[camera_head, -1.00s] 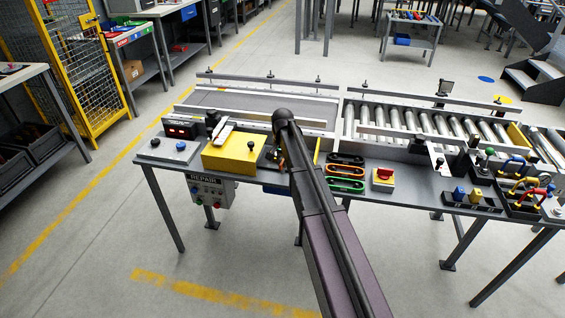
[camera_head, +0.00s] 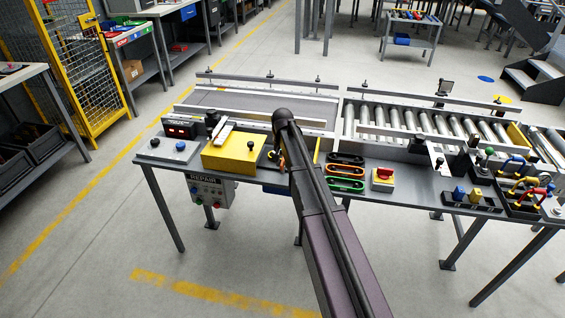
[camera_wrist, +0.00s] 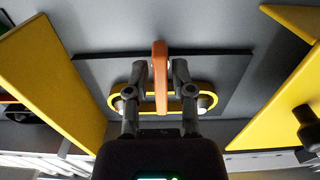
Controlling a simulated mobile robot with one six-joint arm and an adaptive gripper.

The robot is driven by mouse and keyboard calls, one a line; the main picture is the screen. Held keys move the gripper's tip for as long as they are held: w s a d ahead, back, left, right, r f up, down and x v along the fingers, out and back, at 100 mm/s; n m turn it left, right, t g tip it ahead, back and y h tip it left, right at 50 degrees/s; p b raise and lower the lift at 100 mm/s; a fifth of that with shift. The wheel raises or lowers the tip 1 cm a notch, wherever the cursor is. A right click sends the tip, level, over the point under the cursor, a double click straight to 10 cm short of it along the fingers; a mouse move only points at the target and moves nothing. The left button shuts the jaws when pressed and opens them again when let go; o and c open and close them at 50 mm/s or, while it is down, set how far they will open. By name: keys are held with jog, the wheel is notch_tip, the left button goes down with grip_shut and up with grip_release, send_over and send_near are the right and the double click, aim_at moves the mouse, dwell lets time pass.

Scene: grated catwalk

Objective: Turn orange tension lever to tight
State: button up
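The orange tension lever (camera_wrist: 160,88) stands between the two fingers of my gripper (camera_wrist: 160,72) in the wrist view. A narrow gap shows between the lever and each finger, so the gripper looks open around it. Contact deeper down cannot be made out. Behind the fingers is a yellow rounded outline (camera_wrist: 121,103) with a bolt at each end, on a dark plate (camera_wrist: 225,68). In the head view only a small orange piece of the lever (camera_head: 281,160) shows beside my arm. My arm hides the gripper there.
Yellow panels flank the lever on the left (camera_wrist: 45,75) and right (camera_wrist: 285,100) in the wrist view. In the head view a yellow box (camera_head: 232,155) stands left of my arm.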

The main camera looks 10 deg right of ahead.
jog(key=shift+m, duration=0.5)
jog(key=m, duration=0.3)
jog(key=shift+w, duration=0.1)
jog(key=m, duration=0.5)
notch_tip(320, 180, up, 14)
jog(key=p, duration=1.4)
jog(key=shift+s+a+f+n, duration=0.1)
jog(key=shift+s+n, duration=2.05)
jog(key=shift+s, duration=2.35)
jog(key=shift+s+a+n, duration=0.1)
jog(key=shift+s+n, duration=2.1)
jog(key=shift+s, duration=2.3)
jog(key=shift+s+a+f+n, duration=0.1)
jog(key=shift+s+n, duration=2.05)
jog(key=shift+s, duration=2.35)
jog(key=shift+w, duration=0.1)
jog(key=m, duration=0.5)
send_over(282, 161)
jog(key=shift+r, duration=0.1)
